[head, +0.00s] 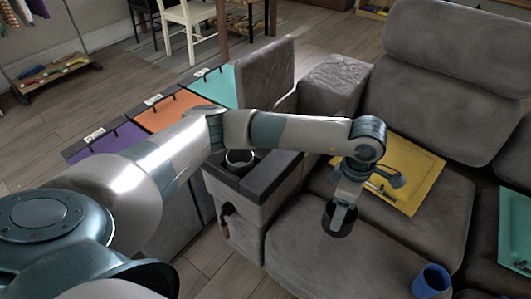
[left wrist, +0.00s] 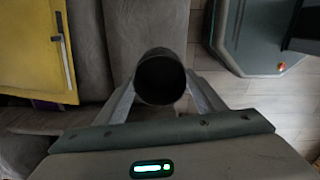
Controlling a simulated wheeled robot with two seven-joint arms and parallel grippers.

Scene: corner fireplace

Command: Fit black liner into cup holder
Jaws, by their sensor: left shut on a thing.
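The black liner (head: 338,222) is a dark round cup held over the grey sofa seat. My left gripper (head: 343,208) is shut on it, pointing down. In the left wrist view the liner (left wrist: 160,78) sits between the two fingers of my left gripper (left wrist: 162,98), its dark round opening toward the camera. The cup holder (head: 240,158) is a round hole with a light rim in the dark top of the sofa console, to the left of the liner. My left forearm passes over its far edge. My right gripper is not in view.
A yellow tray (head: 425,171) with small items lies on the seat behind the gripper. A blue cup (head: 432,281) stands at the front right. Purple (head: 103,155), orange (head: 172,110) and teal (head: 216,85) panels line the left side. A teal tray (head: 516,226) lies far right.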

